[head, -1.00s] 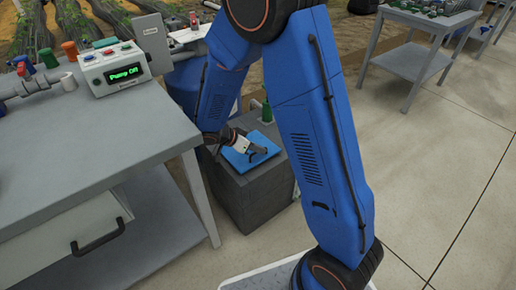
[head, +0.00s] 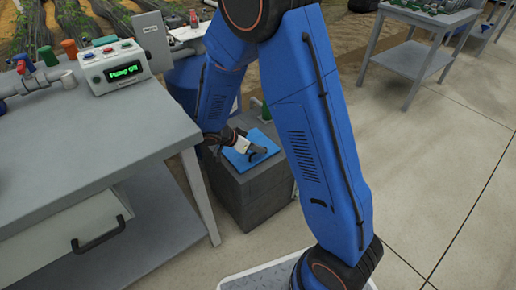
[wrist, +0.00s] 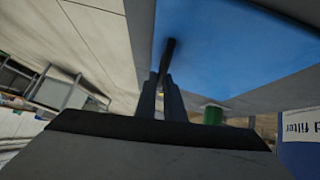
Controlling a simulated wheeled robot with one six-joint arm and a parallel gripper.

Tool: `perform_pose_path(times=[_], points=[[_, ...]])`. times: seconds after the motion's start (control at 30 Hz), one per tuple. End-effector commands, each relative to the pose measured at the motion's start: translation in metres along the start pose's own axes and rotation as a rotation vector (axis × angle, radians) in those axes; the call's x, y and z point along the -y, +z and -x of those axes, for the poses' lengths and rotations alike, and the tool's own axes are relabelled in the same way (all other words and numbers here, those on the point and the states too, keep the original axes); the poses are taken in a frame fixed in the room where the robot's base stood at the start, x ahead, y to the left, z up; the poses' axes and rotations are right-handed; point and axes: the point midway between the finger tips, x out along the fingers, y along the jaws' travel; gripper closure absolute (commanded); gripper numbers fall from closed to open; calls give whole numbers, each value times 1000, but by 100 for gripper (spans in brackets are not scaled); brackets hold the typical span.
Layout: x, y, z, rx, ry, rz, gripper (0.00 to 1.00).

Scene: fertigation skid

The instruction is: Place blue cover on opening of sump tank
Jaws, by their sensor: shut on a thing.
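The blue cover (head: 262,147) lies flat on top of the grey sump tank (head: 258,190) in the head view. The cover also fills the upper middle of the wrist view (wrist: 240,45). My gripper (head: 256,154) is at the cover, and in the wrist view its fingers (wrist: 167,85) are shut on the cover's dark handle (wrist: 168,55). The tank's opening does not show; the cover, my gripper and my arm hide much of the tank's top. I cannot tell whether the cover touches the tank all around.
A grey workbench (head: 110,165) with a pump control box (head: 113,72) reading "Pump Off" stands left of the tank. A green cap (wrist: 213,115) is close beside the cover. A blue barrel (head: 183,85) stands behind. The floor at the right is clear up to a grey table (head: 420,45).

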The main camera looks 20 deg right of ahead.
Motion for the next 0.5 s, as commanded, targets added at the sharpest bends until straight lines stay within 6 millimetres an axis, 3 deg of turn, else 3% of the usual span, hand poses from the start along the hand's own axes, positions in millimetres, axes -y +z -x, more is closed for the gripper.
perform_pose_path(times=[0.5], points=[[1,7,-7,4,2,3,100]])
